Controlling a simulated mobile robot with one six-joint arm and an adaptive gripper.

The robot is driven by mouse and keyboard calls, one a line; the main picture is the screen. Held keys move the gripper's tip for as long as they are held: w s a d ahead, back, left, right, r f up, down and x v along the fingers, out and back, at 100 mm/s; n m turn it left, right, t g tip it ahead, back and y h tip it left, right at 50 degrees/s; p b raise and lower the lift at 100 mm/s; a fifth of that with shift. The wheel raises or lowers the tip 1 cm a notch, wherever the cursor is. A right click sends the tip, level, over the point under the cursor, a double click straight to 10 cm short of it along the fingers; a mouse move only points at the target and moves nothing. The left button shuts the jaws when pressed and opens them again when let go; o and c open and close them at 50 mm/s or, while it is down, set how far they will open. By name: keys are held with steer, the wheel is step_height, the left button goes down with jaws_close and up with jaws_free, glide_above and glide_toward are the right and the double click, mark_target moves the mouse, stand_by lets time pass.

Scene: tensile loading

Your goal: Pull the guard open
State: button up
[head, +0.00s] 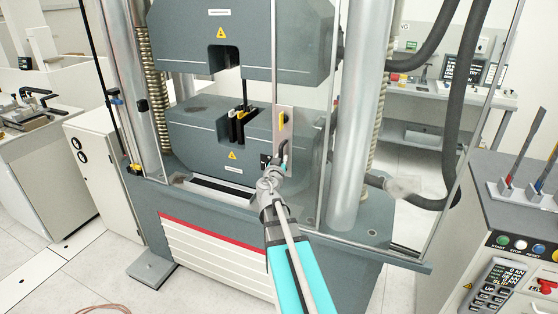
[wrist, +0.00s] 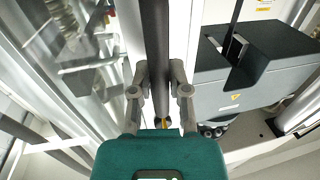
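The guard is a clear panel in a thin metal frame (head: 274,60) in front of the grey testing machine. A pale plate with a yellow part (head: 283,120) and a dark handle (head: 282,147) is on it. My gripper (head: 278,165) is at the handle, at the end of my arm reaching up from below. In the wrist view a dark upright bar (wrist: 157,50), which looks like the handle, runs between the two fingers of my gripper (wrist: 160,75). The fingers sit close on both sides of it and look shut on it. The contact faces are hidden.
Behind the guard are the machine's lower block (head: 195,135) and upper block (head: 240,35). A thick steel column (head: 355,120) stands to the right. A control console (head: 510,230) is at the front right, and a white cabinet (head: 95,170) at the left.

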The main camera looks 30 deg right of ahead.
steer(key=o, duration=0.4)
steer(key=shift+w+f, duration=0.1)
steer(key=shift+w, duration=0.1)
steer(key=shift+s+a, duration=0.1)
steer(key=shift+a, duration=0.05)
steer(key=shift+s, duration=0.1)
steer(key=v, duration=0.7)
steer(key=shift+s+a, duration=0.1)
steer(key=shift+a, duration=0.05)
stand_by(0.4)
